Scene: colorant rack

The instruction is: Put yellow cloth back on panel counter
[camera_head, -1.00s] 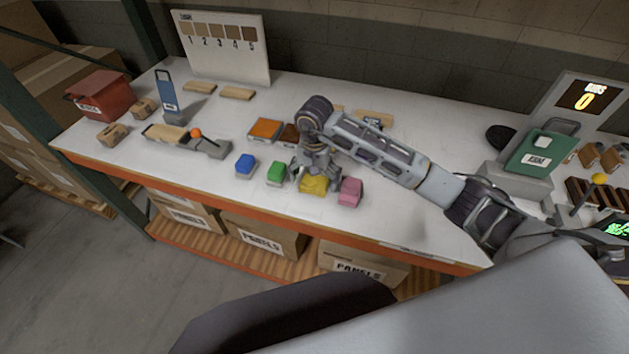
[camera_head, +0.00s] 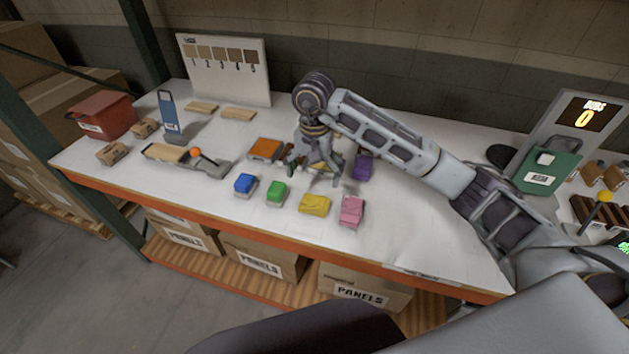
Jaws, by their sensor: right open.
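The yellow cloth (camera_head: 314,205) lies folded on the white panel counter (camera_head: 420,228) near its front edge. It sits between the green cloth (camera_head: 276,193) and the pink cloth (camera_head: 351,210), apart from both. My right gripper (camera_head: 320,178) is above and behind the yellow cloth, pointing down, open and clear of it. My left gripper is not in view.
A blue cloth (camera_head: 244,184) sits left of the green one. An orange block (camera_head: 265,149) and a purple item (camera_head: 364,167) flank my right gripper. The front right counter is bare.

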